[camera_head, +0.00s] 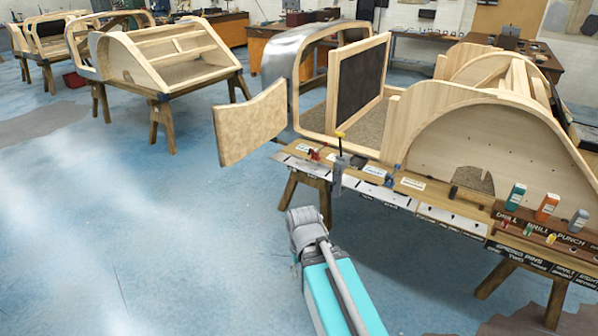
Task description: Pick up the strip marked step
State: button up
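Metal-coloured and pale strips (385,194) run along the front edge of a wooden workbench. Small white labels (375,171) lie on the bench top behind them; their words are too small to read, so I cannot tell which strip is marked step. Darker strips with lettering about drill, punch and spring pins (523,259) are at the bench's right end. My teal and grey arm rises from the bottom centre, and its grey joint is in front of the bench. No gripper fingers show.
A large wooden bodyframe (440,115) stands on the bench, with a curved wooden panel (250,124) at its left. Small bottles (547,207) stand at the right. A grey upright tool (338,176) is at the bench's front edge. The blue floor at left is clear.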

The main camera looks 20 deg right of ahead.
aim_at(313, 166)
jog(key=u, duration=0.45)
jog(key=k, duration=0.5)
jog(key=u, duration=0.8)
jog(key=k, duration=0.55)
jog(key=u, duration=0.2)
jog(key=i, duration=2)
jog(key=z, duration=0.5)
jog(key=i, duration=0.75)
jog(key=z, duration=0.85)
jog(key=i, duration=0.55)
jog(key=z, duration=0.4)
